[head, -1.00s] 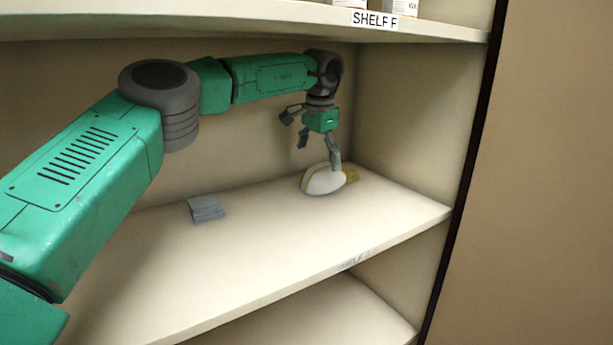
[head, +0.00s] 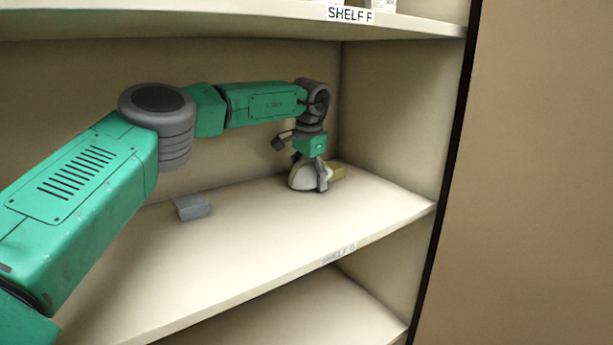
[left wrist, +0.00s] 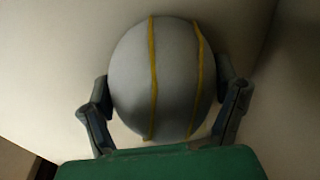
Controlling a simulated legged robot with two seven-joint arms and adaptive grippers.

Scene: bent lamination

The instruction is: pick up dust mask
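The dust mask (head: 307,178), white and rounded, rests on the middle shelf near its back right corner. In the left wrist view the mask (left wrist: 172,85) shows as a pale grey dome with two yellow straps. My left gripper (head: 309,173) points down over it. Its fingers (left wrist: 166,80) stand spread on either side of the mask, very close to its edges; whether they touch it is hard to tell. One finger hides part of the mask in the head view. My right gripper is not in view.
A yellowish item (head: 336,172) lies just right of the mask, near the side wall (head: 390,130). A small grey folded item (head: 192,207) lies to the left. The upper shelf (head: 200,22) hangs above my arm. The shelf front is clear.

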